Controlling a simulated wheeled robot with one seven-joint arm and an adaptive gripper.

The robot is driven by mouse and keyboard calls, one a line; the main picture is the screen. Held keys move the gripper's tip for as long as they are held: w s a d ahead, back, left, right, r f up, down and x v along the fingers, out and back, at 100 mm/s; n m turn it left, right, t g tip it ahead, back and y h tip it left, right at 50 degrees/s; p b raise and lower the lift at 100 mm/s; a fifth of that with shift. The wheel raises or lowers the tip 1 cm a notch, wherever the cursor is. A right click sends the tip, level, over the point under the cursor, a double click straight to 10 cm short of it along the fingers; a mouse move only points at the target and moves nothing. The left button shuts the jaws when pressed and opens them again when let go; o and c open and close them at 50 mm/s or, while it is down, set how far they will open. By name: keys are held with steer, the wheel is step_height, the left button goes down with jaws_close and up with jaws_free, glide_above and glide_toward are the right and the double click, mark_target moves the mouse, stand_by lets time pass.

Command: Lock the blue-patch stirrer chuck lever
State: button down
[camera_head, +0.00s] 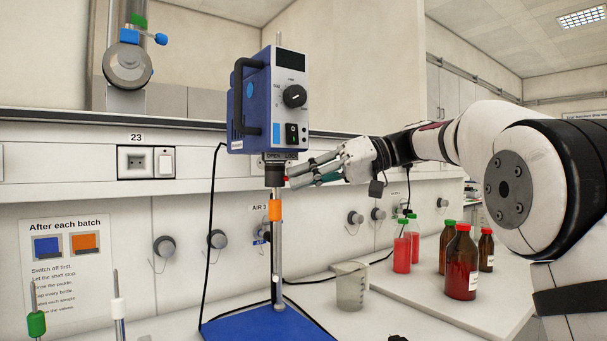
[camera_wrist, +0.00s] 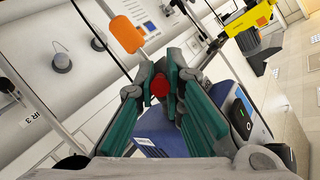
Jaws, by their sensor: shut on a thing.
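The blue stirrer (camera_head: 262,100) has a blue patch on its side, a black dial and a switch. Beneath it is a dark chuck collar (camera_head: 274,172) under a label reading OPEN on the left; the right-hand word is hard to read. My gripper (camera_head: 288,181) reaches in from the right at chuck height. In the wrist view, my gripper's teal-padded fingers (camera_wrist: 160,88) close on the red knob of the chuck lever (camera_wrist: 160,84). The knob is only a small red spot in the head view. The rest of the lever is hidden.
An orange sleeve (camera_head: 275,210) sits on the vertical rod below the chuck. A blue base plate (camera_head: 262,325) and a clear beaker (camera_head: 351,287) stand below. Red-filled bottles (camera_head: 461,266) stand on the right. A yellow thing (camera_wrist: 248,18) shows in the wrist view's upper right.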

steer(key=c, duration=1.7)
jaws_free()
steer(key=shift+d, duration=0.1)
steer(key=v, duration=1.2)
